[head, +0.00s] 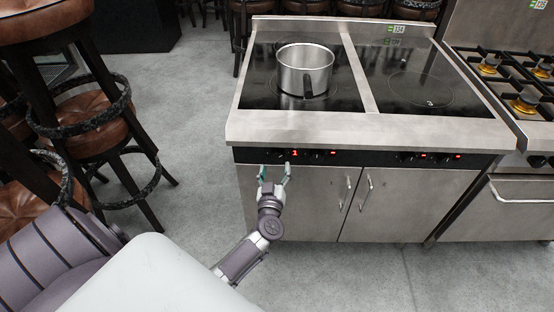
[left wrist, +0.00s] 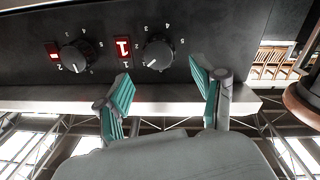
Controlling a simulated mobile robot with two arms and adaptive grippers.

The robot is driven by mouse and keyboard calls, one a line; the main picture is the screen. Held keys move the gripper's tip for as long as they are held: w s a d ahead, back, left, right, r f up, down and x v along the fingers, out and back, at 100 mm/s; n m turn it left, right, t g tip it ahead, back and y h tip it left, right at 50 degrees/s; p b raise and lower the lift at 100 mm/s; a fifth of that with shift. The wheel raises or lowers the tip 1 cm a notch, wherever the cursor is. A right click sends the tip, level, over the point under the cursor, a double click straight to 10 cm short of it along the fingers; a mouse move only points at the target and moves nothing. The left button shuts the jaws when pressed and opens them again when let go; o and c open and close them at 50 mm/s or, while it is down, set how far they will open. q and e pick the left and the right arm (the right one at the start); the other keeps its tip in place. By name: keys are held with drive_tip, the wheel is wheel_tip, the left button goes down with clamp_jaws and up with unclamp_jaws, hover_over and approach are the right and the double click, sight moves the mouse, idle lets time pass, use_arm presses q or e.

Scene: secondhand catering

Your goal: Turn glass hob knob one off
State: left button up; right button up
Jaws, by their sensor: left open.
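The wrist view is upside down. In it, a dark round knob (left wrist: 158,53) with a pale pointer and a ring of numbers sits on the black control panel, beside a red display (left wrist: 122,48) reading 1. This display also shows lit in the head view (head: 295,153). My left gripper (head: 275,172) is open and empty, in front of the panel's left part. Its green-padded fingertips (left wrist: 160,76) are spread either side of the knob, seemingly short of it, with no contact visible. My right gripper is out of view.
A second knob (left wrist: 75,57) sits close beside the first. A steel pot (head: 305,70) stands on the left glass hob. Cabinet handles (head: 348,193) stick out below the panel. Stools (head: 95,125) stand at left; a gas range (head: 510,85) is at right.

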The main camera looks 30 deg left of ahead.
sight(277, 157)
use_arm(q)
drive_tip(key=x, duration=0.4)
drive_tip(key=shift+w+f, duration=0.1)
drive_tip(key=shift+w+a, duration=0.2)
drive_tip(key=shift+w, duration=0.2)
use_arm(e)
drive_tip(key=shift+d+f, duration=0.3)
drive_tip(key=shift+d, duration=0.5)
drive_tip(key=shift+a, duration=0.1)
use_arm(q)
drive_tip(key=c, duration=1.1)
drive_tip(key=shift+c, duration=0.2)
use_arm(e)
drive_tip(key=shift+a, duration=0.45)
